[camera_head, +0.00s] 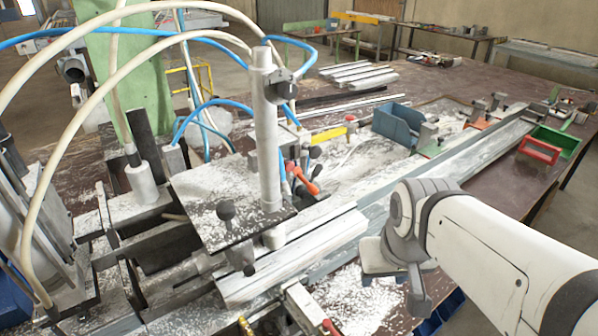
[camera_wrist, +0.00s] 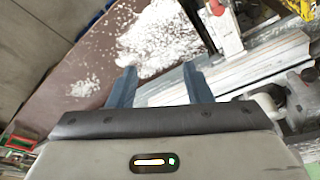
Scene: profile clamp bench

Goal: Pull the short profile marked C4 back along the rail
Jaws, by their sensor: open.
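A short, pale ribbed profile (camera_head: 295,258) lies along the rail (camera_head: 375,208) at the clamp, dusted with white chips. No C4 mark is legible. My gripper (camera_wrist: 161,86) is open in the wrist view, its two dark fingers apart. A pale metal length (camera_wrist: 265,62) runs from the right towards and behind the fingers; I cannot tell whether it is the short profile or the rail. Nothing is visibly gripped.
A clamp post (camera_head: 267,140) on a dark plate (camera_head: 222,205) stands over the profile's left part, with hoses above. Red levers (camera_head: 303,180) stand behind it. White chips cover the bench.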

